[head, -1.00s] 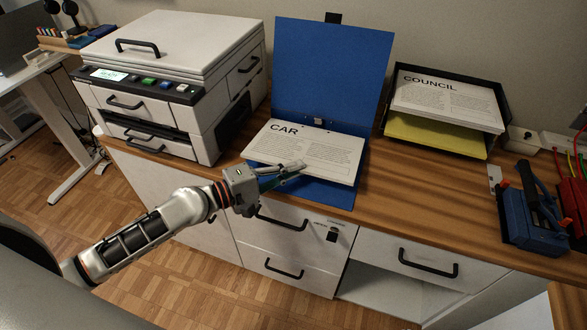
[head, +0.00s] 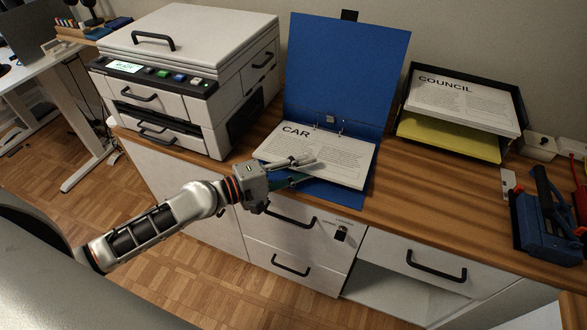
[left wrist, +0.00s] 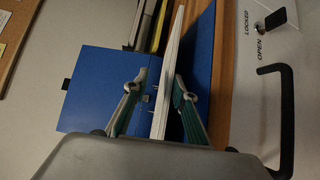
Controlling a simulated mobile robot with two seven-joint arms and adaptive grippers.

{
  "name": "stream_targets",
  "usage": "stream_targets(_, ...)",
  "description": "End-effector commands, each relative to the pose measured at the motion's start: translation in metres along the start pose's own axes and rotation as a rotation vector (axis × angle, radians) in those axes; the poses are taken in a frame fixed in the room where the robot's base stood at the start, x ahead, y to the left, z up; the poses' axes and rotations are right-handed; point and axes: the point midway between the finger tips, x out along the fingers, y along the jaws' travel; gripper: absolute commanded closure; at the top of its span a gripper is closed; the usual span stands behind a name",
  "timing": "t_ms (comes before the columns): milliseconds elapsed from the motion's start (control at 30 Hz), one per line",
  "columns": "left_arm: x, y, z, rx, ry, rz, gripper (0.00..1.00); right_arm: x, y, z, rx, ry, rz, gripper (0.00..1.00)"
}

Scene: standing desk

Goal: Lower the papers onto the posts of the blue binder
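The blue binder (head: 345,65) lies open on the wooden counter, its cover standing up at the back. Two thin metal posts (head: 341,129) show at the far edge of the papers (head: 335,158), a white stack headed CAR. My left gripper (head: 302,161) has the near left edge of the stack between its fingers, one above and one below. In the left wrist view the stack (left wrist: 172,45) is edge-on between the fingertips, above the blue binder page. The stack seems slightly raised; whether the posts enter its holes is unclear. My right gripper is out of view.
A printer (head: 190,75) stands left of the binder. A black tray (head: 510,95) with COUNCIL papers (head: 460,100) and yellow sheets (head: 450,137) is to the right. A blue hole punch (head: 545,220) sits at the far right. Counter between is clear.

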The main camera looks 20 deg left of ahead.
Motion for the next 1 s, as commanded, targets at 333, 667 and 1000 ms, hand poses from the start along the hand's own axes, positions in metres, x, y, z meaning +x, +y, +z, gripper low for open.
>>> stream_targets(333,-0.049,0.0,0.0,-0.001,0.001,-0.001,0.75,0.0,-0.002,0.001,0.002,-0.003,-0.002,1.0)
stream_targets(667,-0.099,0.0,0.0,-0.001,0.001,0.001,0.75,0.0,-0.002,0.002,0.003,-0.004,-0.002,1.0)
stream_targets(1000,-0.118,0.002,0.0,0.002,0.0,0.003,0.75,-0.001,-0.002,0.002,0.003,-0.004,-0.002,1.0)
